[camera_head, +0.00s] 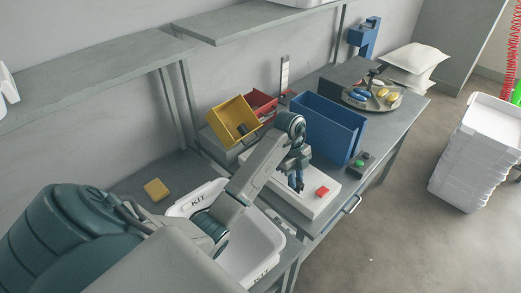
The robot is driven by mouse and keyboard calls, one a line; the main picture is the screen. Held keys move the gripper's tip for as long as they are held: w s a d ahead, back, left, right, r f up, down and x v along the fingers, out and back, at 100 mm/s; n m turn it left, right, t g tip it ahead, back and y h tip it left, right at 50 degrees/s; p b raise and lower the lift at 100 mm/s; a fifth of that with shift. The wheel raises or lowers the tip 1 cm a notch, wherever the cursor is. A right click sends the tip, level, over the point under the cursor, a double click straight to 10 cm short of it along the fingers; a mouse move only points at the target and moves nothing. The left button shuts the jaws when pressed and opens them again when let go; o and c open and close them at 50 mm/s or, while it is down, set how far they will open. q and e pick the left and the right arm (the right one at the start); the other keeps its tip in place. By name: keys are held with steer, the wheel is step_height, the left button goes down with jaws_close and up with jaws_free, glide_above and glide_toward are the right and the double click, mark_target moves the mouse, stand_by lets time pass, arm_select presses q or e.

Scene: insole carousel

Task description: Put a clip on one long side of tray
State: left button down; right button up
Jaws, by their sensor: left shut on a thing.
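My left gripper (297,183) reaches in over a white slab-like fixture (315,209) on the bench, its fingers pointing down. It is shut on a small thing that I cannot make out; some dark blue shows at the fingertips. A small red block (322,191) sits on the fixture, just right of the fingers. A white tray marked KIT (268,245) stands left of the fixture, partly covered by my left arm. I cannot tell any clip for sure. My right gripper is not in view.
A yellow bin (231,119) and a red bin (262,101) stand behind the fixture. A tall blue bin (330,127) stands to its right, with a green-button box (362,161) beside it. A round carousel (376,107) stands farther back. White trays (468,165) are stacked on the floor.

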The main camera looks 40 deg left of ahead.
arm_select(q)
steer(key=shift+d+r, duration=0.3)
steer(key=shift+d, duration=0.4)
steer(key=shift+s+n, duration=0.3)
steer(key=shift+s, duration=0.05)
steer(key=s+a, duration=0.3)
steer(key=s+a+p, duration=0.1)
steer(key=s+a, duration=0.2)
steer(key=s, duration=0.1)
steer(key=s+a+f, duration=0.1)
steer(key=s+a, duration=0.2)
steer(key=s, duration=0.1)
steer(key=shift+s+a+f, duration=0.1)
steer(key=shift+s+a, duration=0.05)
steer(key=shift+a, duration=0.25)
steer(key=shift+s+a+f+p, duration=0.1)
steer(key=shift+s+a+p, duration=0.05)
steer(key=shift+p, duration=0.2)
step_height(320, 180, down, 3)
steer(key=shift+f+p, duration=0.1)
steer(key=shift+p, duration=0.85)
steer(key=shift+f, duration=0.2)
